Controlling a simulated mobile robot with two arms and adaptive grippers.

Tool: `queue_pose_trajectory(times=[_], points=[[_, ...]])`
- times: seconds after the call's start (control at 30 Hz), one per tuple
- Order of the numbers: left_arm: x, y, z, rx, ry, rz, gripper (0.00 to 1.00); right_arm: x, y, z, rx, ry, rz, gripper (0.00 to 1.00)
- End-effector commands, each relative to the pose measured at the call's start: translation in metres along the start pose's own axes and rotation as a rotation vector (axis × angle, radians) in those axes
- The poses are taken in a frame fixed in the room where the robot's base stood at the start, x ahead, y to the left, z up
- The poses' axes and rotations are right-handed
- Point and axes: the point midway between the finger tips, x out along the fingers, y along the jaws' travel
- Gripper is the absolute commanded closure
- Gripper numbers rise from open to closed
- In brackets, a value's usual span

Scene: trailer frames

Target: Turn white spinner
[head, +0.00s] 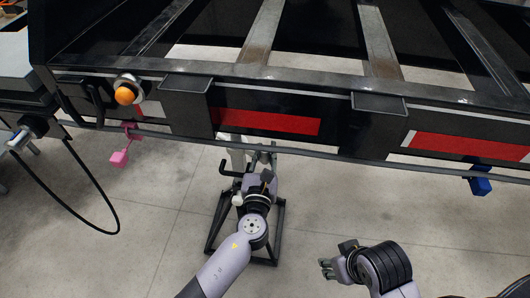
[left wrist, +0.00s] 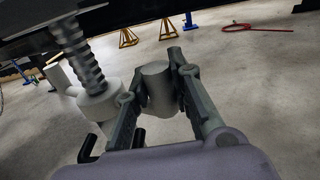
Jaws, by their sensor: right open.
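The white spinner is a pale cylinder (left wrist: 158,88) in the left wrist view, standing between the two fingers of my left gripper (left wrist: 156,72). The fingers lie close along both its sides and look shut on it. In the head view my left gripper (head: 262,180) is under the trailer frame's front edge, at the jack, and hides most of the spinner. My right gripper (head: 328,268) is open and empty, low over the floor at the lower right of the head view.
The black trailer frame (head: 290,72) spans the top of the head view. A black-framed stand (head: 212,232) surrounds the jack. The concrete floor is otherwise largely clear.

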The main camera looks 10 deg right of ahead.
Motion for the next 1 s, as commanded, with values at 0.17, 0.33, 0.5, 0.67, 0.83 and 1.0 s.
queue_pose_trajectory(times=[0.17, 0.33, 0.5, 0.67, 0.83, 1.0], points=[[0.000, -0.001, 0.001, -0.001, -0.002, -0.003, 0.68, 0.000, 0.000, 0.000, 0.000, 0.000, 0.000, 0.59], [0.000, -0.001, 0.001, -0.001, -0.001, -0.002, 0.59, 0.000, 0.000, 0.000, 0.000, 0.000, 0.000, 0.59], [0.000, -0.001, 0.000, -0.001, 0.000, -0.001, 0.59, 0.000, 0.000, 0.000, 0.000, 0.001, 0.000, 0.59], [-0.005, 0.000, 0.000, 0.000, 0.001, -0.002, 0.59, 0.000, 0.000, -0.002, 0.002, 0.005, 0.000, 0.59], [-0.030, 0.000, -0.001, -0.001, 0.002, -0.002, 0.59, 0.000, 0.000, -0.001, 0.002, 0.003, 0.000, 0.59], [-0.068, -0.001, -0.001, -0.002, 0.003, -0.003, 0.59, 0.000, 0.000, -0.001, 0.001, 0.002, 0.000, 0.59]])
